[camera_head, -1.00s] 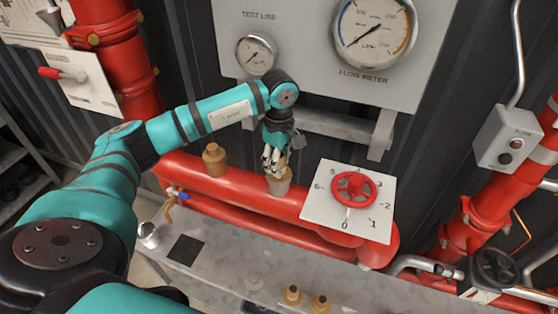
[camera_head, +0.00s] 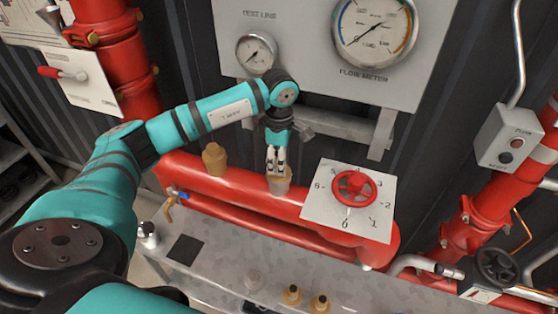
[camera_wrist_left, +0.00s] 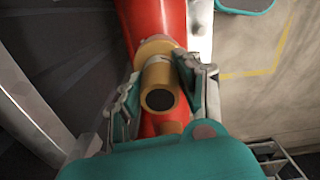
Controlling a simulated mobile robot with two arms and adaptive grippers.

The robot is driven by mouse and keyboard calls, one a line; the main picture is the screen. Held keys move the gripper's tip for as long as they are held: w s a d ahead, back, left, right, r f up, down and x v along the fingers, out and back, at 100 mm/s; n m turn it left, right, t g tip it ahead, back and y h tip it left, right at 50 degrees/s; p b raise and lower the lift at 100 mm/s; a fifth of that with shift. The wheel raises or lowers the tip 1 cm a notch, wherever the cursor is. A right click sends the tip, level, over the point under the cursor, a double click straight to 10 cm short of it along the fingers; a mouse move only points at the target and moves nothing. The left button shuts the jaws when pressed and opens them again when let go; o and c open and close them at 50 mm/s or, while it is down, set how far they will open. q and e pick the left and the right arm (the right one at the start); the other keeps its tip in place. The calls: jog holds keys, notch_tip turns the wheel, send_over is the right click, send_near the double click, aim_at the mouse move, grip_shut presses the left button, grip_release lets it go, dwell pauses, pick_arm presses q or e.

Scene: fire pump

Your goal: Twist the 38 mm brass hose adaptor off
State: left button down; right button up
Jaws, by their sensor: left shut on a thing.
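My left gripper (camera_head: 277,162) points down at the red horizontal pipe (camera_head: 240,188). It is shut on a brass hose adaptor (camera_head: 279,184) that stands up from the top of the pipe. In the left wrist view the adaptor (camera_wrist_left: 158,78) shows a dark open bore, with a finger on either side and a wider brass collar beyond it at the red pipe. The fingers partly hide the adaptor in the head view. No size marking can be read. My right gripper is out of view.
Another brass fitting (camera_head: 214,158) stands on the pipe to the left. A red handwheel (camera_head: 354,187) on a white numbered plate is close on the right. A grey bracket (camera_head: 340,126) is behind the gripper. Small brass parts (camera_head: 292,295) stand on the grey bench (camera_head: 225,268).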

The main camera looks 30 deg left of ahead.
pick_arm(q)
jog(key=shift+n, duration=0.8)
jog(key=n, duration=0.3)
jog(key=shift+n, duration=0.4)
jog(key=n, duration=0.2)
jog(key=shift+n, duration=0.3)
jog(key=shift+n, duration=0.9)
jog(key=shift+r+p, duration=1.8)
jog(key=shift+r, duration=1.25)
